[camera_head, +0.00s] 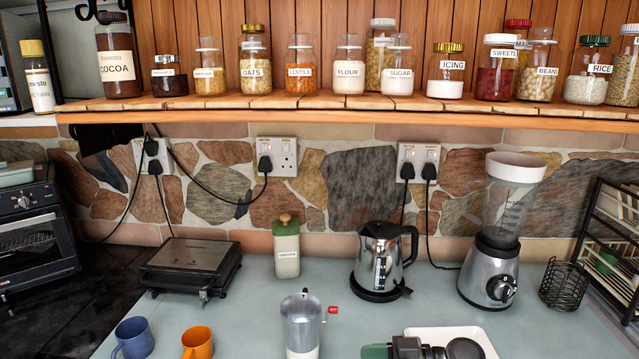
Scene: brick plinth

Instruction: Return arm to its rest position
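Neither of my grippers can be made out in the head view, and no arm comes in from the left or the right. At the bottom edge, a dark grey and black object (408,348) with a dark green end lies over a white tray (450,332). It is cut off by the frame, and I cannot tell what it is.
A metal grinder with a red knob (301,322), a blue mug (134,339) and an orange mug (198,343) stand at the front. Behind are a flat grill (190,262), a green-lidded jar (287,250), a kettle (383,258) and a blender (495,245). A jar shelf (330,101) overhangs.

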